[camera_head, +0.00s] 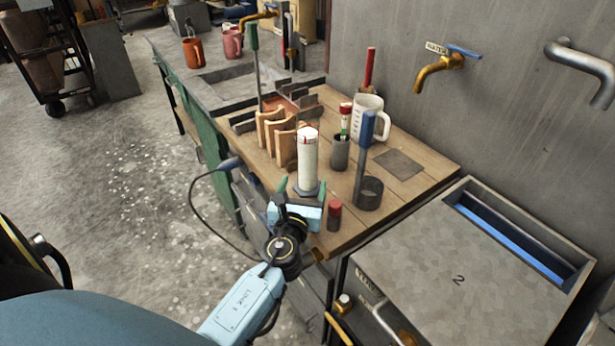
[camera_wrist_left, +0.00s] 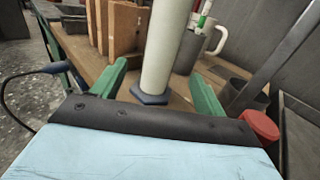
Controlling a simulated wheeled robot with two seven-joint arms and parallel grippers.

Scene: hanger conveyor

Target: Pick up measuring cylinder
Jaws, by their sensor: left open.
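The measuring cylinder (camera_head: 308,160) is a tall white tube with a red-marked top and a dark blue foot. It stands upright near the front edge of the wooden bench. In the left wrist view the cylinder (camera_wrist_left: 164,50) rises just beyond the fingers, its foot on the wood. My left gripper (camera_head: 302,190) is open, low at the bench edge, its green fingers pointing at the cylinder's lower part. In the left wrist view the fingers (camera_wrist_left: 160,90) lie to either side of the cylinder's foot, with nothing held. My right gripper is not in view.
A red-capped container (camera_head: 334,215) stands close right of my left gripper. Behind it are a dark cup (camera_head: 369,193) with a blue-handled tool and a white jug (camera_head: 367,117). Wooden pieces (camera_head: 286,147) stand left of the cylinder. A metal-topped unit (camera_head: 440,280) is at right.

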